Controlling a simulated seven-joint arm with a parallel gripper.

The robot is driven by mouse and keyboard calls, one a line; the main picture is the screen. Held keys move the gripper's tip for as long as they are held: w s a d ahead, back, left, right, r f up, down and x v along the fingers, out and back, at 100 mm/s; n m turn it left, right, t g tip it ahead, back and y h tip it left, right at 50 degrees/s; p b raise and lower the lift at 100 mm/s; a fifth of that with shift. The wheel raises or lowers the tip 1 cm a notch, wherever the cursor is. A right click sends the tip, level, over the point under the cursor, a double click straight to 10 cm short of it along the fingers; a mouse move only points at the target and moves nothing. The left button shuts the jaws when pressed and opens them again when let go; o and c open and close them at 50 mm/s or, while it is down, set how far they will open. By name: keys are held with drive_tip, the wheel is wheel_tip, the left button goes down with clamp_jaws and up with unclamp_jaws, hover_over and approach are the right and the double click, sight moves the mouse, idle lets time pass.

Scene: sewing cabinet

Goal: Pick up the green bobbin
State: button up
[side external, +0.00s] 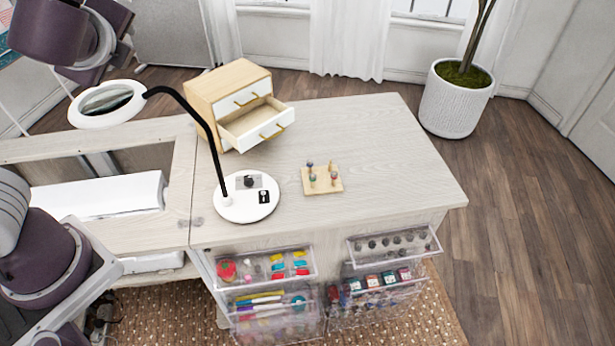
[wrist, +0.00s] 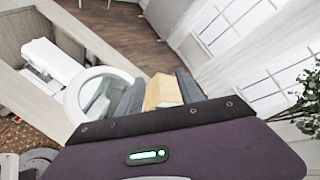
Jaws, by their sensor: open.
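A small wooden peg board (side external: 323,190) lies on the tabletop, right of the lamp base, in the side external view. Several tiny bobbins or spools stand on its pegs; they are too small to tell surely which is the green bobbin. The board does not show in the wrist view. My gripper (wrist: 160,84) shows in the wrist view with its two dark grey fingers apart and nothing held. The wooden drawer box (wrist: 163,92) shows beyond and between the fingers, well away from them. My fingertips are not visible in the side external view.
A lamp (side external: 240,208) with a black gooseneck and white ring head arches over the left of the table (side external: 400,170). The drawer box (side external: 227,88) has one drawer open toward the board. Clear bins (side external: 262,268) hang on the front. The table's right side is clear.

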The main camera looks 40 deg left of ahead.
drive_tip(key=w+d+r+m+t+h, duration=0.3)
drive_tip(key=w+d+m+t, duration=0.4)
drive_tip(key=w+d+m, duration=0.35)
drive_tip(key=w+d+f+m+t+h, duration=0.25)
drive_tip(key=d+m+h, duration=0.45)
drive_tip(key=d+m, duration=0.4)
drive_tip(key=n, duration=0.2)
approach(311, 179)
drive_tip(key=shift+w+a+f+t+y, duration=0.15)
drive_tip(key=shift+w+t, duration=0.1)
drive_tip(key=shift+w, duration=0.1)
drive_tip(key=shift+w+a+f+t+y, duration=0.15)
drive_tip(key=shift+w+t, duration=0.05)
drive_tip(key=shift+w, duration=0.2)
drive_tip(key=shift+w+f, duration=0.2)
drive_tip(key=shift+w, duration=0.15)
drive_tip(key=shift+m, duration=0.25)
drive_tip(key=w, duration=0.6)
drive_tip(key=shift+w+d, duration=0.2)
drive_tip(key=shift+r, duration=0.1)
clamp_jaws()
